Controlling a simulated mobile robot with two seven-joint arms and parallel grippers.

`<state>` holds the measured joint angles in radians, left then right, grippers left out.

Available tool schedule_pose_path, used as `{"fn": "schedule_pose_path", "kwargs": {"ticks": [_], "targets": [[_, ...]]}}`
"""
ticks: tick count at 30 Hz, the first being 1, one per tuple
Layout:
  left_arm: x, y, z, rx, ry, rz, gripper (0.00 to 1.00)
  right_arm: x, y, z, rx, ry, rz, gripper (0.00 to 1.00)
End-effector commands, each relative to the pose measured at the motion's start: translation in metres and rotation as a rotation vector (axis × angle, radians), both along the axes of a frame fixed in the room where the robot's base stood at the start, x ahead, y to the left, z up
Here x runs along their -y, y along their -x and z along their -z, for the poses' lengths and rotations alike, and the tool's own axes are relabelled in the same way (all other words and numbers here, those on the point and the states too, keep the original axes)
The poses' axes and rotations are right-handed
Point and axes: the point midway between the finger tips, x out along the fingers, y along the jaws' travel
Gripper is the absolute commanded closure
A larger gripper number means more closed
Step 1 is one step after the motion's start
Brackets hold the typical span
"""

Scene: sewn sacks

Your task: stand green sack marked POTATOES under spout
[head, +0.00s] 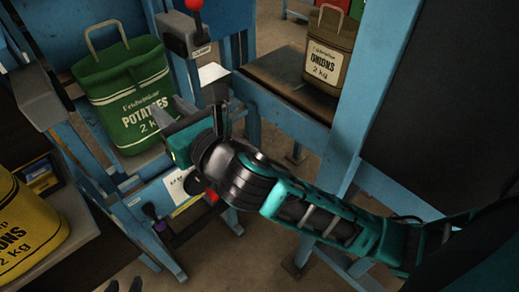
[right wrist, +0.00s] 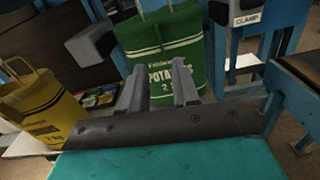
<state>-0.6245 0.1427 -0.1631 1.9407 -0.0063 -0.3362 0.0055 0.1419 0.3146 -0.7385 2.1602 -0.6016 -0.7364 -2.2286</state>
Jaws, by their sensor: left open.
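The green sack marked POTATOES (head: 125,95) stands upright, slightly tilted in the picture, within the blue frame, its handle up. It also shows in the right wrist view (right wrist: 168,55). My right gripper (head: 182,112) is in front of the sack's lower right side. In the right wrist view its two fingers (right wrist: 158,85) are apart, with the sack beyond them; whether they touch it I cannot tell. Dark tips of my left gripper (head: 125,287) show at the bottom edge, open, away from the sack. I cannot make out a spout over the sack.
Grey blocks flank the sack, one at left (head: 38,97) and a CLAMP unit (head: 187,35) with a red knob at right. A yellow ONIONS sack (head: 25,230) stands at lower left. A brown ONIONS sack (head: 328,50) stands on a shelf (head: 290,85) behind blue posts (head: 365,95).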

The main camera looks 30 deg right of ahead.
Motion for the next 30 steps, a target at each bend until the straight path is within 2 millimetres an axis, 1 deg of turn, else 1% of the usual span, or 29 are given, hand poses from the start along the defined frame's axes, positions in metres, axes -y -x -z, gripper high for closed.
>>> {"fn": "schedule_pose_path", "kwargs": {"ticks": [2, 5, 6, 8, 9, 11, 12, 14, 15, 17, 18, 21, 24, 25, 27, 30], "targets": [[0.000, -0.001, 0.000, 0.002, 0.000, 0.000, 0.57, 0.005, 0.001, 0.019, -0.089, -0.133, 0.009, 0.69], [0.000, -0.002, -0.001, 0.003, 0.001, 0.000, 0.57, 0.014, 0.005, 0.050, -0.250, -0.407, 0.040, 0.69], [0.000, -0.002, -0.001, 0.004, 0.000, 0.001, 0.57, 0.019, 0.008, 0.066, -0.323, -0.536, 0.063, 0.69], [0.000, -0.002, -0.001, 0.003, 0.000, 0.001, 0.57, 0.027, 0.014, 0.088, -0.431, -0.742, 0.105, 0.69], [0.000, -0.002, -0.001, 0.003, 0.000, 0.001, 0.57, 0.032, 0.018, 0.103, -0.499, -0.880, 0.139, 0.69], [0.000, -0.002, -0.001, 0.003, 0.000, 0.001, 0.57, 0.041, 0.026, 0.126, -0.593, -1.085, 0.199, 0.69], [0.000, -0.002, -0.001, 0.003, 0.000, 0.001, 0.57, 0.048, 0.033, 0.140, -0.651, -1.225, 0.244, 0.69], [0.000, -0.001, -0.001, 0.003, 0.001, 0.000, 0.57, 0.058, 0.044, 0.162, -0.728, -1.434, 0.322, 0.69], [0.000, -0.001, -0.001, 0.003, 0.001, 0.000, 0.57, 0.065, 0.052, 0.177, -0.772, -1.575, 0.377, 0.69], [0.000, -0.001, -0.001, 0.003, 0.001, 0.000, 0.57, 0.077, 0.065, 0.198, -0.824, -1.788, 0.467, 0.69], [0.000, -0.001, -0.001, 0.003, 0.001, 0.000, 0.57, 0.084, 0.075, 0.211, -0.850, -1.928, 0.529, 0.69], [0.000, -0.001, -0.001, 0.003, 0.001, 0.000, 0.57, 0.103, 0.100, 0.240, -0.876, -2.254, 0.684, 0.69], [0.000, -0.001, -0.001, 0.002, 0.000, 0.000, 0.57, 0.120, 0.122, 0.262, -0.856, -2.517, 0.812, 0.69], [0.000, -0.001, -0.001, 0.002, 0.000, 0.000, 0.57, 0.123, 0.127, 0.266, -0.847, -2.580, 0.841, 0.69], [0.000, -0.001, 0.000, 0.001, 0.000, 0.000, 0.57, 0.131, 0.137, 0.275, -0.822, -2.697, 0.898, 0.69], [0.000, 0.000, 0.000, -0.001, 0.000, 0.000, 0.57, 0.137, 0.145, 0.281, -0.795, -2.795, 0.940, 0.69]]}}
